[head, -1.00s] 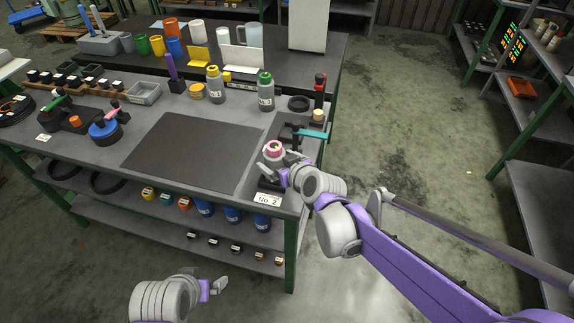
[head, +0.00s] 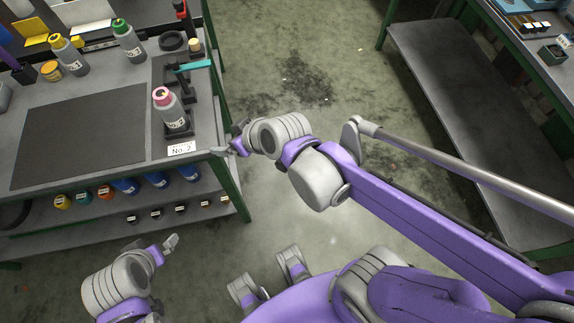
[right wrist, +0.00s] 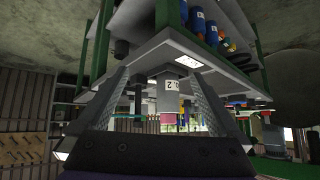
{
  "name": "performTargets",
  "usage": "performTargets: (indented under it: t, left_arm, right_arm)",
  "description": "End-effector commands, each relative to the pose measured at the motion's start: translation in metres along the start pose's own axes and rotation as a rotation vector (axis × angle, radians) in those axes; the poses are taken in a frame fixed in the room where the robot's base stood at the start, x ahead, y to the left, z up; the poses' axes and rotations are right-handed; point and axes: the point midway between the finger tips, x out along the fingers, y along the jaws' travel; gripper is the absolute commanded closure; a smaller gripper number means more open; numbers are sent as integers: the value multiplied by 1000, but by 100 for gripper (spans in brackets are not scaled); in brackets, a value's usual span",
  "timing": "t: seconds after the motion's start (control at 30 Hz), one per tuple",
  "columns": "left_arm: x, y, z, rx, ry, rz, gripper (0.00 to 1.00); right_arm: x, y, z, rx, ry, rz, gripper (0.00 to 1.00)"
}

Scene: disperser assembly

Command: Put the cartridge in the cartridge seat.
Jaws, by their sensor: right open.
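The cartridge is a grey bottle with a pink ring on top (head: 168,104). It stands upright in a black seat (head: 179,128) at the bench's right front corner, behind a "No. 2" label (head: 181,149). It also shows in the right wrist view (right wrist: 167,97), apart from the fingers. My right gripper (head: 229,138) is open and empty, just off the bench's right edge. My left gripper (head: 171,244) is in front of the bench, away from the cartridge; I cannot tell whether its fingers are apart.
A teal lever (head: 193,66) stands just behind the cartridge. A dark mat (head: 80,130) covers the bench left of it. Bottles with yellow (head: 70,55) and green (head: 128,42) caps stand farther back. Open floor lies to the right.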

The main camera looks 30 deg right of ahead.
Motion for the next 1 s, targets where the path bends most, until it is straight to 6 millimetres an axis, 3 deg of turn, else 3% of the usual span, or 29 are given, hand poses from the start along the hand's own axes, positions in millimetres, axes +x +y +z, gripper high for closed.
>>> performTargets:
  t: [0.03,0.1,0.2,0.3,0.43,1.0]
  left_arm:
    - [0,0,0,0,0,0,0]
    - [0,0,0,0,0,0,0]
    - [0,0,0,0,0,0,0]
    - [0,0,0,0,0,0,0]
    - [0,0,0,0,0,0,0]
    - [0,0,0,0,0,0,0]
  right_arm:
    - [-14,8,31,40,-66,37,0]
    - [-31,19,69,99,-154,96,0]
    - [-51,31,112,175,-249,177,0]
    - [-63,39,137,222,-303,233,0]
    - [-68,43,147,245,-325,260,0]
    - [-67,42,146,242,-322,256,0]
